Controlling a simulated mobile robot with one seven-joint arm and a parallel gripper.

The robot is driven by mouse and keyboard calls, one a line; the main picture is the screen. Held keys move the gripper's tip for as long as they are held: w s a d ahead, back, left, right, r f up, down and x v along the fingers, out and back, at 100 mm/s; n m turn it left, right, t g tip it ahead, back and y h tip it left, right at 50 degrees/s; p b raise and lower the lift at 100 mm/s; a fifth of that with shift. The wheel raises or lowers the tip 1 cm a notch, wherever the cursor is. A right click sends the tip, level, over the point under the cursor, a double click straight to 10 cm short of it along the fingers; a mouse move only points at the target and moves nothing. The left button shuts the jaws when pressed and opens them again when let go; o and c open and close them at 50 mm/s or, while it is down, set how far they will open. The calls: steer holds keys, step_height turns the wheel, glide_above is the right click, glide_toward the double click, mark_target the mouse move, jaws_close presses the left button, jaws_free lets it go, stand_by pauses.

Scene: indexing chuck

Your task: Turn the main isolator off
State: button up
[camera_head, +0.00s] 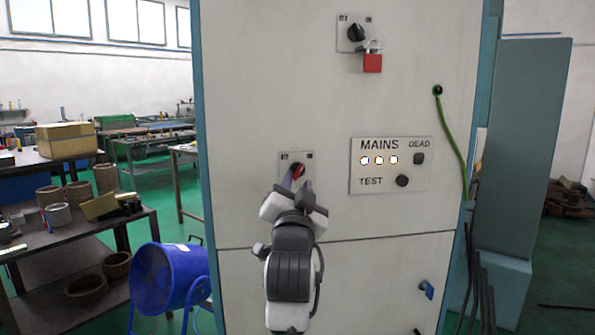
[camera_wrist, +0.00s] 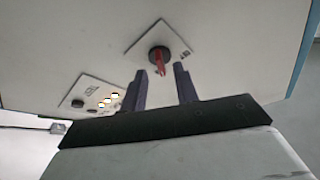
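The main isolator, a red handle on a dark round base, sits on a light plate on the cabinet front; it shows in the head view (camera_head: 299,169) and in the wrist view (camera_wrist: 160,62). My gripper (camera_head: 293,182) is in front of it and partly covers it in the head view. In the wrist view my gripper's two fingers (camera_wrist: 162,78) stand apart with a gap between them.
A MAINS panel (camera_head: 390,165) with lit lamps is right of the isolator. A black switch (camera_head: 356,33) with a red padlock (camera_head: 373,63) is above. A green cable (camera_head: 452,133) hangs at right. A blue drum-shaped fan (camera_head: 168,279) stands at lower left.

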mark_target(298, 171)
steer(key=shift+x, duration=1.15)
jaws_close()
steer(key=shift+n, duration=0.3)
steer(key=n+y, duration=0.1)
steer(key=n, duration=0.1)
steer(key=n+y+b, duration=0.1)
steer(key=n+y, duration=0.1)
steer(key=n, duration=0.1)
steer(key=n+y, duration=0.1)
steer(key=n, duration=0.1)
steer(key=shift+d+f+b, duration=0.2)
steer(key=shift+d+b, duration=0.1)
steer(key=shift+b, duration=0.1)
steer(key=n+y, duration=0.1)
steer(key=n, duration=0.1)
steer(key=n+y+b, duration=0.1)
steer(key=n+y, duration=0.1)
steer(key=n, duration=0.1)
steer(key=shift+d+n+b, duration=0.15)
steer(key=shift+n+b, duration=0.15)
steer(key=shift+w+r+n+g+y+b, duration=0.1)
steer(key=shift+n+g+y+b, duration=0.3)
steer(key=shift+n, duration=0.65)
steer(key=shift+r+n+g+y+b, duration=0.15)
steer(key=shift+n+y, duration=0.35)
steer(key=shift+n, duration=0.55)
